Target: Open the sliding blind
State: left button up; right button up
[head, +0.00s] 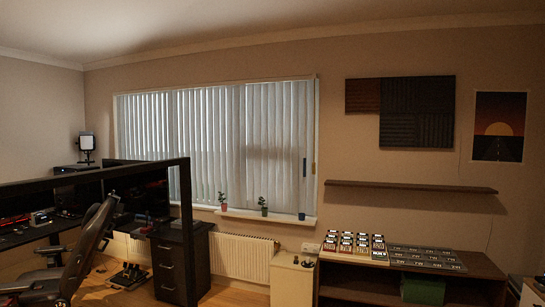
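The sliding blind (215,140) hangs across the wide window on the back wall, in the head view. Its pale vertical slats cover the window from the left end to the right end, with thin gaps of light between them. A thin cord or wand (313,150) hangs at the right end, with a darker piece (304,168) beside it. Neither of my grippers shows in the head view.
A black desk rig (95,172) with a monitor and an office chair (80,250) stand on the left. A dark drawer unit (180,265), a white radiator (243,257) and a low cabinet (290,279) stand below the window.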

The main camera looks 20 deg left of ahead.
aim_at(280, 127)
jog(key=i+l+z, duration=0.1)
jog(key=i, duration=0.35)
jog(key=i+u, duration=0.1)
jog(key=i, duration=1)
jog(key=i+l, duration=0.15)
jog(key=i, duration=0.9)
jog(key=i+j+u, duration=0.1)
jog(key=i, duration=0.85)
jog(key=i+j+u, duration=0.1)
jog(key=i+j, duration=0.15)
jog(key=i, duration=0.7)
